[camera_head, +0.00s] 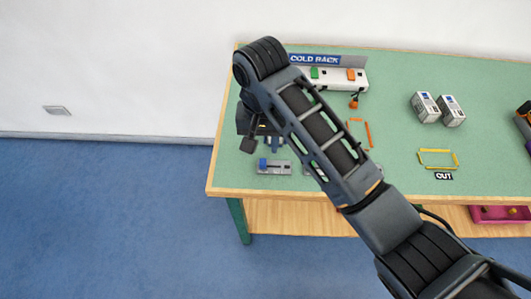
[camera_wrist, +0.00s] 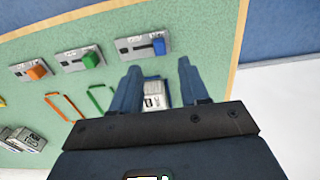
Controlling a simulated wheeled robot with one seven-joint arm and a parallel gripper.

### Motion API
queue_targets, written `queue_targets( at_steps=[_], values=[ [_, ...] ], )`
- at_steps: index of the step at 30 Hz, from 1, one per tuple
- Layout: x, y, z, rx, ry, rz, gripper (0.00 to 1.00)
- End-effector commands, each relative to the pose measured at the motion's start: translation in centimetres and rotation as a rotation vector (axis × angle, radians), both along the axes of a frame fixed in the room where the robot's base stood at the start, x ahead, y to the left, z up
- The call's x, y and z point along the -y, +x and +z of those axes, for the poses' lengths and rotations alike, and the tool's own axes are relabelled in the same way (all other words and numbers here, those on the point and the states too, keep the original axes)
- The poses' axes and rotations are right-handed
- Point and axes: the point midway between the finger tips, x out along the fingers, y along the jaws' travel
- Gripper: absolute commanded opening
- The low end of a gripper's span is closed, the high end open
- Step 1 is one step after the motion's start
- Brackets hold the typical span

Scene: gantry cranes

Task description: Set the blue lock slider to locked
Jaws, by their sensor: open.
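The blue lock slider (camera_head: 263,163) is a blue knob at the left end of a grey plate (camera_head: 281,168) near the table's front left corner. In the wrist view the blue knob (camera_wrist: 159,47) is at the right end of its plate (camera_wrist: 128,46), whose lettering is too small to read. My gripper (camera_wrist: 158,76) is open, its two dark blue fingers apart, with nothing held. The knob lies just beyond the fingertips in that view, not visibly touched. In the head view my gripper (camera_head: 272,146) hangs just behind the plate, partly hidden by my arm.
Two more slider plates sit in the row, one with an orange knob (camera_wrist: 37,72). A white box (camera_wrist: 154,101) shows between my fingers. Colored frames, such as the yellow one (camera_head: 438,159), lie on the green table (camera_head: 400,185). A cold rack (camera_head: 335,80) stands behind.

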Motion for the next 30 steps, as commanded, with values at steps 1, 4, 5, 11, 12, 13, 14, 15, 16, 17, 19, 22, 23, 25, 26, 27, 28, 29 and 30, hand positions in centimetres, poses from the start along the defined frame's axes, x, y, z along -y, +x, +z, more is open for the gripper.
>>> queue_targets(
  at_steps=[1,4,5,11,12,13,14,15,16,17,19,22,23,25,26,27,28,29,30],
  values=[
    [0.1,-0.1,-0.7,-0.004,-0.002,-0.001,0.45],
    [0.1,-0.2,-2.2,-0.005,-0.002,-0.002,0.45],
    [0.1,-0.1,-2.7,-0.004,-0.001,-0.002,0.45],
    [0.1,-0.1,-5.6,-0.003,-0.001,-0.001,0.45],
    [0.0,-0.1,-6.0,-0.001,0.0,0.0,0.45],
    [0.0,-0.1,-6.3,-0.002,0.0,0.0,0.45],
    [0.0,-0.1,-6.5,-0.002,-0.001,0.0,0.45],
    [0.0,-0.1,-6.8,-0.001,0.0,0.0,0.45],
    [0.0,-0.1,-7.0,-0.001,0.001,0.0,0.45],
    [0.0,-0.1,-7.1,0.0,0.001,0.0,0.45],
    [0.0,-0.1,-7.2,0.0,0.001,0.0,0.45],
    [0.0,-0.1,-7.3,0.0,0.001,0.0,0.45],
    [0.0,-0.1,-7.3,0.0,0.001,0.0,0.45],
    [0.0,-0.1,-7.3,0.0,0.001,0.0,0.45],
    [0.0,-0.1,-7.3,0.0,0.001,0.0,0.44],
    [0.0,-0.1,-7.3,0.0,0.001,0.0,0.4],
    [0.0,-0.1,-7.3,0.0,0.001,0.0,0.37],
    [0.0,-0.1,-7.3,0.0,0.001,0.0,0.34],
    [0.0,-0.1,-7.3,0.0,0.001,0.0,0.3]
  ],
)
